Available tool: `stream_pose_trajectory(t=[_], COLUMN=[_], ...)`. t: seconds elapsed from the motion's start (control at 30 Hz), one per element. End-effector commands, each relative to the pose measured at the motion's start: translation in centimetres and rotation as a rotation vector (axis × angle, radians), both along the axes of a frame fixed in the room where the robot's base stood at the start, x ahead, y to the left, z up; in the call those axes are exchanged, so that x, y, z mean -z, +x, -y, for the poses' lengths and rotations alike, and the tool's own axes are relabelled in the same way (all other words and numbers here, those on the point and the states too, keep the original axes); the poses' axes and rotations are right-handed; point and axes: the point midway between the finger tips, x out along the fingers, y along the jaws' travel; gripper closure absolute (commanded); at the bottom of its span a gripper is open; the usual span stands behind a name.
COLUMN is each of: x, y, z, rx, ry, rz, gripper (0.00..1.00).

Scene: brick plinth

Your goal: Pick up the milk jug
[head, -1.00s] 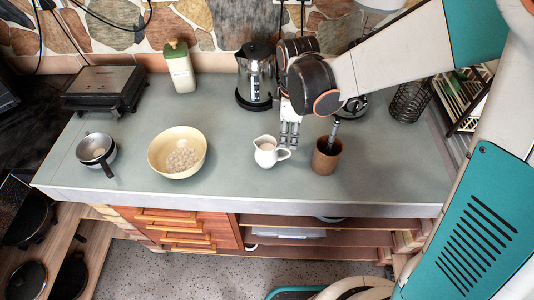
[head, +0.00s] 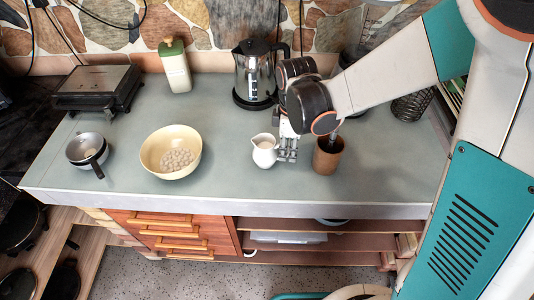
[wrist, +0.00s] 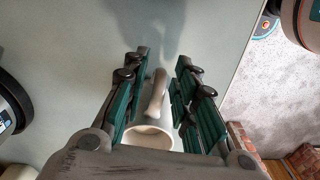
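The milk jug (head: 263,153) is a small white pitcher standing upright on the grey-green counter (head: 225,192). My gripper (head: 287,155) is low over the counter at the jug's right side, where it hides the handle in the head view. In the wrist view, the jug's round mouth (wrist: 147,136) and its handle lie between the two dark green finger pads of my gripper (wrist: 166,85). The fingers are apart, with gaps visible on both sides of the handle.
A brown cup (head: 326,158) with a utensil stands close to my gripper's right. A kettle (head: 254,76) is behind it. A cream bowl (head: 171,165) with pale round pieces, a small metal pan (head: 85,149), a tall bottle (head: 175,67) and a grill (head: 98,88) stand to the left.

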Motion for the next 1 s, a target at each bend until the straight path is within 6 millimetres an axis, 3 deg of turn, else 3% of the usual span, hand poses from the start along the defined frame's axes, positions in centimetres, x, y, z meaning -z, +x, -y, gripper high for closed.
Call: stream_pose_trajectory(t=[0.03,0.07,0.63,1.0], x=[0.0,0.0,-0.3,-2.5], y=[0.0,0.0,0.0,0.3], z=[0.0,0.0,-0.1,-0.5], rx=[0.000,0.000,0.000,0.003], ry=[0.000,0.000,0.000,0.000], rz=[0.000,0.000,0.000,0.000], gripper=[0.93,1.00,1.00,1.00])
